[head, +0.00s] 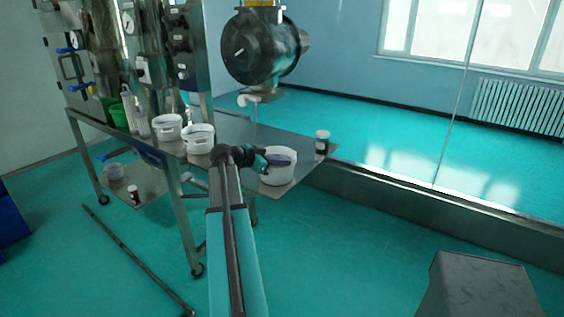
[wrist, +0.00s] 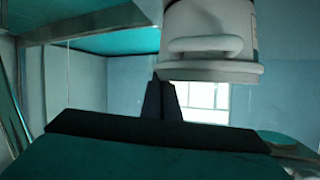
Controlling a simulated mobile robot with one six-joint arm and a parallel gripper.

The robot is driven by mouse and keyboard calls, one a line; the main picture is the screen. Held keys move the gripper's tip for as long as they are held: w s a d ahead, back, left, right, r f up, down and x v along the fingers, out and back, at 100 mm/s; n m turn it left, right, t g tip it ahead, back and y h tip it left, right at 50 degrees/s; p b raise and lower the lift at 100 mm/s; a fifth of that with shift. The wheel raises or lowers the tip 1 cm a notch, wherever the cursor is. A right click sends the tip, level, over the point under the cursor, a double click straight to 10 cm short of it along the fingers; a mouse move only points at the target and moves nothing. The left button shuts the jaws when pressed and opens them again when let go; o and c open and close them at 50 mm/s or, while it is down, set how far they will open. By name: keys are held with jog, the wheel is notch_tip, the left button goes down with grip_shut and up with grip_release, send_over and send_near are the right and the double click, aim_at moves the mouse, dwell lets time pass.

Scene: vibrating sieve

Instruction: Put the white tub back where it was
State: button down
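A white tub (head: 279,174) with a dark, purplish-looking inside is at the right end of the steel table, close to its front edge. My gripper (head: 262,160) is at the tub's left side, at rim height. In the wrist view the tub (wrist: 208,48) fills the top middle with its handle facing me. The dark fingers of my gripper (wrist: 164,85) are close together at its rim and look shut on it. The exact contact is hidden. I cannot tell whether the tub's base touches the table.
Two other white tubs, one (head: 166,131) behind another (head: 199,145), stand on the table (head: 225,128) to the left. A dark jar with a white lid (head: 322,142) stands just right of the tub. A steel drum (head: 262,50) hangs above. A green container (head: 118,115) is farther left.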

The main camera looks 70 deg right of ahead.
jog(key=c, duration=2)
grip_release()
jog(key=shift+w+a+r, duration=0.15)
jog(key=shift+w+a, duration=0.15)
jog(key=shift+a, duration=0.1)
jog(key=b+v, duration=0.3)
jog(key=v, duration=0.8)
jog(key=shift+b, duration=0.3)
